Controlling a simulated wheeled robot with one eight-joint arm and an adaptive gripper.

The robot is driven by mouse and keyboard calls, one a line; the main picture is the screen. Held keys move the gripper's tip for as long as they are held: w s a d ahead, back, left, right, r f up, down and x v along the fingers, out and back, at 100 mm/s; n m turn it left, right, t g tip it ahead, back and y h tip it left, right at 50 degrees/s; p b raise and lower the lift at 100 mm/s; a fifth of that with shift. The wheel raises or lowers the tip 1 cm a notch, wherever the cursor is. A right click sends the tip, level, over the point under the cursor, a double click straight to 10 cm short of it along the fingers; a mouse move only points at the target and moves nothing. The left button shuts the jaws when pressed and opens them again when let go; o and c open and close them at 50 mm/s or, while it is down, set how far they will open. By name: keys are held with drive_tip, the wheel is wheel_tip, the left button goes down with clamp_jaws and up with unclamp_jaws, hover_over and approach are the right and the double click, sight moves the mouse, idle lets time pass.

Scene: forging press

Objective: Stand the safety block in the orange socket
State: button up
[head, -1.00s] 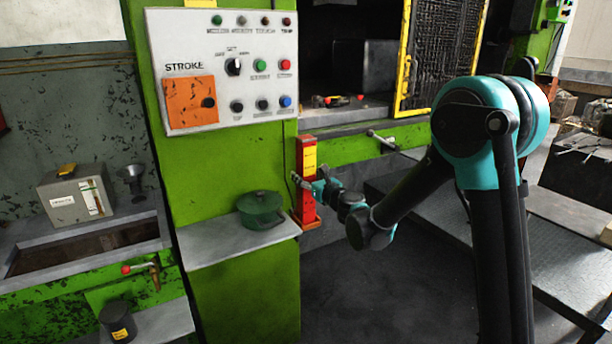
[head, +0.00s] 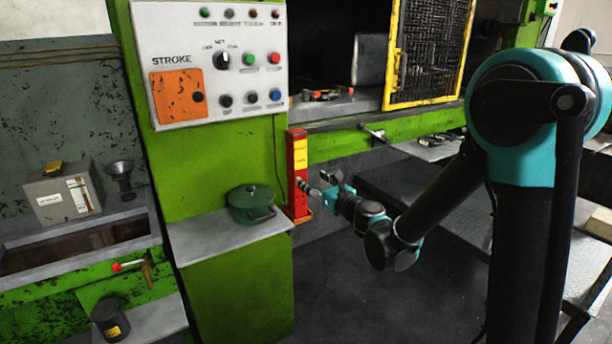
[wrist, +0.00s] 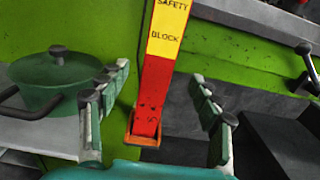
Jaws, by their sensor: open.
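The safety block (head: 297,170) is a tall red post with a yellow label reading "SAFETY BLOCK". It stands upright in the orange socket (head: 301,216) against the green press column, and also shows in the wrist view (wrist: 160,70), with the socket (wrist: 143,139) around its foot. My gripper (head: 315,188) is open and close to the block, at its right in the head view. In the wrist view the two fingers (wrist: 158,100) are spread to either side of the block, with gaps at both sides. No contact shows.
A green lidded pot (head: 251,203) sits on the grey shelf (head: 215,239) left of the block. A lever handle (head: 375,133) juts from the press at the right. A yellow mesh guard (head: 430,50) hangs above. Open dark floor (head: 370,300) lies below.

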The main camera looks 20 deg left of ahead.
drive_tip(key=s+d+f+n+g+h, duration=0.2)
drive_tip(key=s+d+f+n+h, duration=0.2)
drive_tip(key=d, duration=1)
drive_tip(key=s+d+f+n+g+h, duration=0.3)
drive_tip(key=s+d+f+n+h, duration=0.2)
drive_tip(key=d+n, duration=0.8)
drive_tip(key=s+d+f+n+g+h, duration=0.2)
drive_tip(key=s+d+f+n+h, duration=0.2)
drive_tip(key=s+d+f+n, duration=0.5)
drive_tip(key=s+d+f, duration=0.1)
drive_tip(key=s+d, duration=0.2)
drive_tip(key=d, duration=0.4)
drive_tip(key=shift+s+d+h, duration=0.2)
drive_tip(key=shift+h, duration=0.2)
drive_tip(key=shift+c, duration=0.6)
